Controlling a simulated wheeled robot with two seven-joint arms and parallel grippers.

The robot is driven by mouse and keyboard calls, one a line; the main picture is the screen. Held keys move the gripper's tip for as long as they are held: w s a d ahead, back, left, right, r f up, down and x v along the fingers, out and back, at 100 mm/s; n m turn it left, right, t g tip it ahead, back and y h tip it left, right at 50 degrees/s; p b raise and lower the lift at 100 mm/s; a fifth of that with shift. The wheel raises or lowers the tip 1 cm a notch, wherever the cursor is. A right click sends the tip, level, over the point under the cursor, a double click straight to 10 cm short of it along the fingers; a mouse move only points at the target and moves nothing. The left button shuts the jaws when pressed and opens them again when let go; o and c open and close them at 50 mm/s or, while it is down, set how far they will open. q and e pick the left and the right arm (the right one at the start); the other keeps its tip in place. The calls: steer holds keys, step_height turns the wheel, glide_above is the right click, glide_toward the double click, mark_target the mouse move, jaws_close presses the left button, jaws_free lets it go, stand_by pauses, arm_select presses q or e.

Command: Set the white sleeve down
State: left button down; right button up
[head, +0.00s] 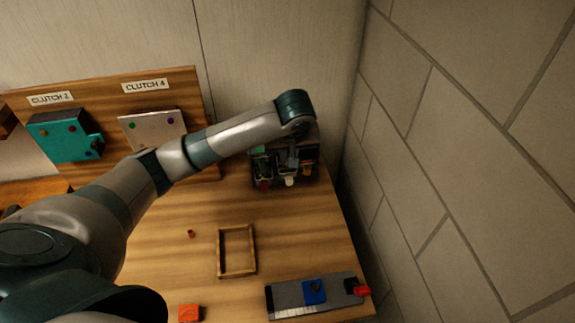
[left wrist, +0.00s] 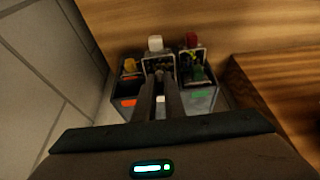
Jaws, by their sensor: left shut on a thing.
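The white sleeve (left wrist: 155,43) shows just beyond my left fingertips, over the middle compartment of a dark three-part bin (left wrist: 125,103). In the head view, the white piece (head: 290,181) is at the bin's front side. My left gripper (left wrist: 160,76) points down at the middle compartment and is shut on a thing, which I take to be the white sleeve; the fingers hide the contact. In the head view, my left gripper (head: 292,164) is small and dark over the bin. I cannot tell whether the sleeve touches the bin. My right gripper is not in view.
A red piece (left wrist: 191,40) stands beside the white one at the right compartment. On the table are an empty wooden frame (head: 221,251), a grey tray (head: 284,300) with a blue block and an orange block (head: 190,313). A tiled wall closes the right side.

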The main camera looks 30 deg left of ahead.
arm_select(q)
step_height(320, 180, down, 3)
steer(key=shift+s+a+r+p, duration=0.1)
steer(key=shift+r+p, duration=0.05)
steer(key=shift+p, duration=0.7)
steer(key=shift+f, duration=0.55)
steer(key=c, duration=2.1)
jaws_free()
steer(key=shift+f, duration=0.1)
